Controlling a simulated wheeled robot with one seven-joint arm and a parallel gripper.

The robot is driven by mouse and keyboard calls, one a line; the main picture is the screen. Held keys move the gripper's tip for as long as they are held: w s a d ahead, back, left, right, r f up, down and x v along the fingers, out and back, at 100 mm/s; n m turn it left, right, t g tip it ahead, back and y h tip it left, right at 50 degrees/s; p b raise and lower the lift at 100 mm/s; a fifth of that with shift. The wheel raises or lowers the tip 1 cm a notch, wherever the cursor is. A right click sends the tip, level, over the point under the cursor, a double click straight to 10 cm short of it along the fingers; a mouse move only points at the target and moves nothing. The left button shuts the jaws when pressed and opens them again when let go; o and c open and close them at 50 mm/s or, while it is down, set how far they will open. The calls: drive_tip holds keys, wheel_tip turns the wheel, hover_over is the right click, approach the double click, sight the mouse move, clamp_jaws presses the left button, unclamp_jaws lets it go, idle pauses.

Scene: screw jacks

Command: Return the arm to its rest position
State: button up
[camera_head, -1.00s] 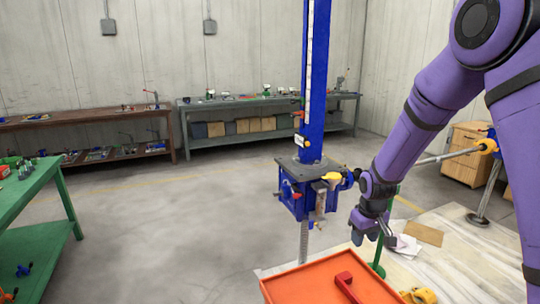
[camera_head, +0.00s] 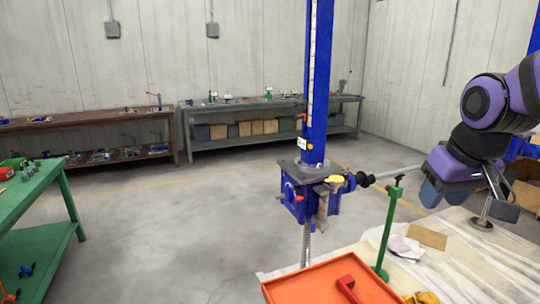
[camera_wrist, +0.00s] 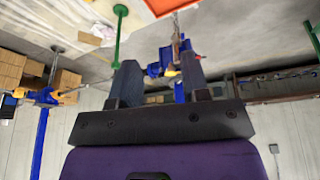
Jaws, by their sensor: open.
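My purple arm is folded back at the right edge of the head view. My gripper (camera_head: 444,194) hangs there over the pale mat, to the right of the blue screw jack (camera_head: 310,190). In the wrist view my gripper (camera_wrist: 158,82) shows two dark fingers spread apart with nothing held between them. The screw jack (camera_wrist: 160,66) shows there beyond the fingers, upside down and clear of them. In the head view it has a tall blue column with a scale, a yellow knob and a threaded rod below.
A green table (camera_head: 45,210) is at left, with benches along the back wall. The grey floor between is clear.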

drive_tip(key=s+r+m+t, duration=0.1)
drive_tip(key=s+r, duration=0.2)
drive_tip(key=s, duration=0.8)
drive_tip(key=shift+s+d, duration=0.3)
drive_tip(key=shift+s, duration=0.1)
